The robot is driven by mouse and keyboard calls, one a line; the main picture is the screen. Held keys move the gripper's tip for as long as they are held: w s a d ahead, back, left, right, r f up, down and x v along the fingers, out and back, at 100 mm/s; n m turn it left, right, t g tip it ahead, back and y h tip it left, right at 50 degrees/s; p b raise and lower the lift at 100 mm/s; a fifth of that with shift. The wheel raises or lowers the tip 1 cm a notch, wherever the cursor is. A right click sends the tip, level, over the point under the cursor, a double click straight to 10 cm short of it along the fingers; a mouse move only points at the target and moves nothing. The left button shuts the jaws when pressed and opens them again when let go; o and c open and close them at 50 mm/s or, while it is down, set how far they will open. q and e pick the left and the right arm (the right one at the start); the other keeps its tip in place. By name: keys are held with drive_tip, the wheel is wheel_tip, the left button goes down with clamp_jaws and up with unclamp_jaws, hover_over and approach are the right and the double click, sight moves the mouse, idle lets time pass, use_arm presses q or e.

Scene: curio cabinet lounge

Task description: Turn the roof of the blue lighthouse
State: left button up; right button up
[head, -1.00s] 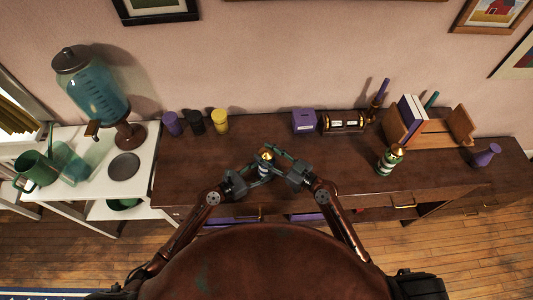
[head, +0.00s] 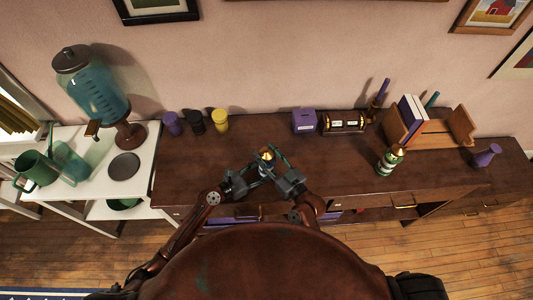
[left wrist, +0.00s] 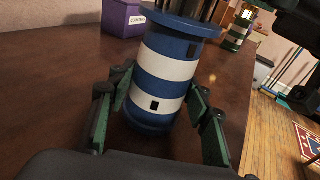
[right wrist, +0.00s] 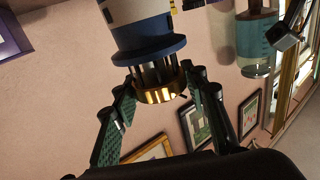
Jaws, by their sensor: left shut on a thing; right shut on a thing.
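The blue lighthouse (head: 266,168), with blue and white bands and a gold roof (head: 267,156), is upright on the dark cabinet between my grippers. My left gripper (head: 256,177) is shut around its body; in the left wrist view the fingers (left wrist: 158,112) flank the lower bands of the lighthouse (left wrist: 165,70). My right gripper (head: 271,160) is shut on the roof; in the right wrist view the gold roof (right wrist: 161,92) sits between its fingers (right wrist: 160,90), beside the dark lantern bars. The fingers partly hide the lighthouse in the head view.
A green-and-white lighthouse (head: 389,161) stands to the right, with a book rack (head: 430,130) behind it. A purple box (head: 304,121), brass-ended cylinder (head: 343,122) and purple, black and yellow canisters (head: 220,121) line the back. The cabinet top (head: 330,165) right of my grippers is clear.

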drive_tip(key=shift+f, duration=0.3)
drive_tip(key=o, duration=1.2)
drive_tip(key=shift+r, duration=0.2)
drive_tip(key=v, duration=1.2)
drive_tip(key=shift+s, duration=0.1)
